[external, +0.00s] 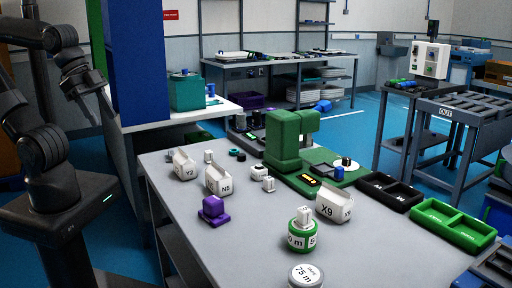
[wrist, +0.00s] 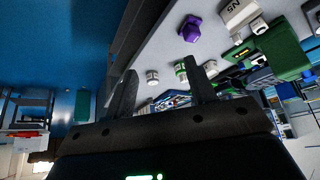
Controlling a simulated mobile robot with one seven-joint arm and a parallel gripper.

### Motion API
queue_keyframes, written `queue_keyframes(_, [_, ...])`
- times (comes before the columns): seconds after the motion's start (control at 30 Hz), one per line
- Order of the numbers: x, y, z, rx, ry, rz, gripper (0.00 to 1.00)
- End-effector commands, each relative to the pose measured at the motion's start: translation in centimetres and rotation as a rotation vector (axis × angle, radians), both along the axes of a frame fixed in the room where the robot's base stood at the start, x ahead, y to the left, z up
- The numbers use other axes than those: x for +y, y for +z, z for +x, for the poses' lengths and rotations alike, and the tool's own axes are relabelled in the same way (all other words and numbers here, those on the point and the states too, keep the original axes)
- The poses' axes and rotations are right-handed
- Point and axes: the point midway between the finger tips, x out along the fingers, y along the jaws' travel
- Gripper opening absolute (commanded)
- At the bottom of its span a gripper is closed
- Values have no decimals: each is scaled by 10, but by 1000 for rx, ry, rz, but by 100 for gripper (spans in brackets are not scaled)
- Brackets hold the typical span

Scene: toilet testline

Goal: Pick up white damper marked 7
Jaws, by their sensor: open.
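Several small white pieces stand on the grey table; their marks are too small to read, so I cannot tell which is the damper marked 7. One white piece (external: 268,184) stands right of the N5 bin, another (external: 209,156) behind the bins. A white piece (external: 304,214) sits on top of the green-and-white round weight. My gripper (external: 88,100) is at the upper left in the external view, away from the table pieces. In the wrist view my gripper (wrist: 160,66) has its two dark fingers apart, with nothing held between them.
White bins marked Y2 (external: 184,166), N5 (external: 217,180) and X9 (external: 333,206) stand on the table. A purple block (external: 213,211), a green machine (external: 284,142), a black tray (external: 389,191) and a green tray (external: 453,227) are there too. The table's front left is clear.

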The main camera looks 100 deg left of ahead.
Motion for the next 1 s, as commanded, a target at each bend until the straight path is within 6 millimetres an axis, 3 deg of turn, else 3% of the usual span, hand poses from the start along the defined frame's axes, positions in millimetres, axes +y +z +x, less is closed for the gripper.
queue_keyframes(0.27, [8, 2, 10, 17, 26, 0, 51])
queue_keyframes(0.47, [45, 5, 50, 84, 128, -5, 51])
queue_keyframes(0.77, [135, -10, 109, 199, 306, -30, 51])
queue_keyframes(1.0, [225, -43, 137, 287, 446, -65, 51])
